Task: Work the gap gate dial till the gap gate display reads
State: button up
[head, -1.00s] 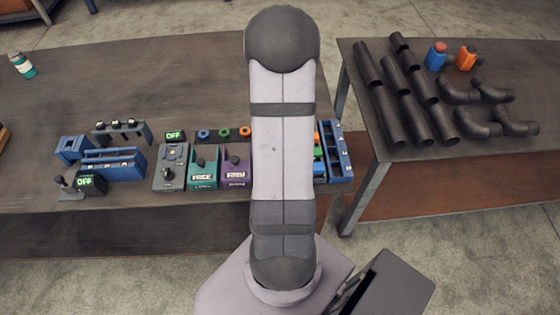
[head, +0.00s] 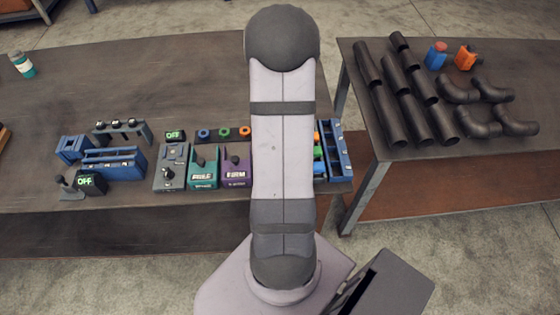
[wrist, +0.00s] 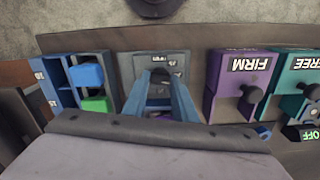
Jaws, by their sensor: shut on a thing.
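My gripper (wrist: 160,82) shows in the wrist view, with two blue-grey fingers closed around a dark knob on a grey unit (wrist: 180,59). This unit stands between a purple box and a blue rack. I take the knob for the gap gate dial; the fingers cover most of it. The unit's front markings are too small to read, and I cannot make out a gap gate display reading. In the head view my own arm hides the gripper and this unit.
Beside the unit are the purple FIRM box (wrist: 237,86), a teal FREE box (wrist: 295,85) and a blue rack (wrist: 62,82) with blue and green blocks. A grey box (head: 171,165) stands left of the teal one. Black pipes (head: 408,85) lie on the right table.

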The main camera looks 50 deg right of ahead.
jog(key=m, duration=0.6)
jog(key=shift+m, duration=0.3)
dwell(0.4)
jog(key=o, duration=1)
jog(key=shift+o, duration=0.2)
jog(key=shift+r, duration=0.15)
jog(key=shift+r+b, duration=0.6)
jog(key=shift+r, duration=3)
